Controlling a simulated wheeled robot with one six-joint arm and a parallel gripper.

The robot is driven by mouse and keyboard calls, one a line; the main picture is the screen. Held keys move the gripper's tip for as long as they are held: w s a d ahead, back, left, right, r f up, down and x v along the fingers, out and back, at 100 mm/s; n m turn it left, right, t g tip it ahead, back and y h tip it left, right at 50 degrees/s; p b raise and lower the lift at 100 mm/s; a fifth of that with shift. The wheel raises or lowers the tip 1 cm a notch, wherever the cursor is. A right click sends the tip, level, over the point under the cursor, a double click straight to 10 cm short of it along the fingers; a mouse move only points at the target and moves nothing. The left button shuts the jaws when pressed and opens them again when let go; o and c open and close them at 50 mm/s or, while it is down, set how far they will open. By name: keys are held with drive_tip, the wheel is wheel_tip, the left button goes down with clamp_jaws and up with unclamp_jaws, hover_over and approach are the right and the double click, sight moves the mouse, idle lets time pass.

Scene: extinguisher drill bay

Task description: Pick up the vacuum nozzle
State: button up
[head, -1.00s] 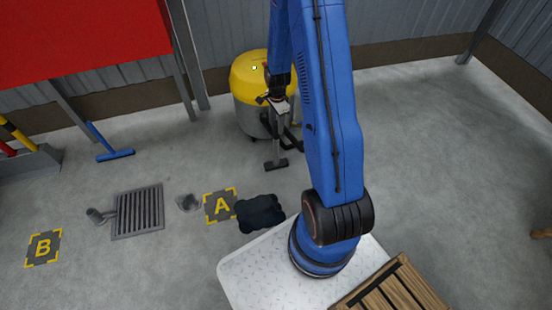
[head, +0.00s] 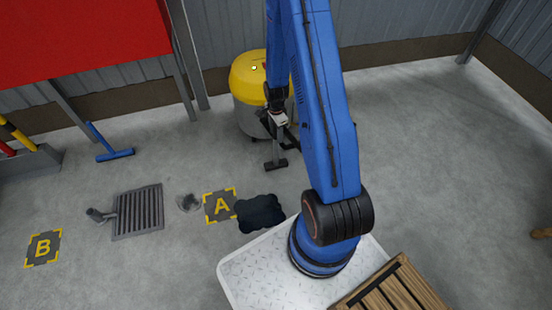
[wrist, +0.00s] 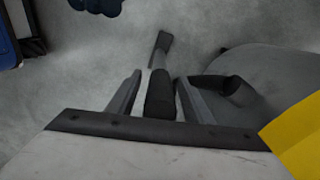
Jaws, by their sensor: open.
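The vacuum nozzle (head: 275,151) stands upright beside the vacuum, a grey tube with a dark flat foot on the floor. In the wrist view its dark grip (wrist: 160,97) lies between the two fingers of my gripper (wrist: 157,84), with the tube and foot beyond. My gripper (head: 276,121) is open around the upper part of the nozzle, and I see a small gap at the fingers. The gripper partly hides the nozzle's top in the head view.
The yellow and grey vacuum (head: 248,80) stands close behind the nozzle; a dark stub (wrist: 216,85) sticks out near my right finger. A dark puddle (head: 260,213), mark A (head: 221,206) and a drain grate (head: 138,211) lie in front.

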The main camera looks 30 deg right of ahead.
clamp_jaws()
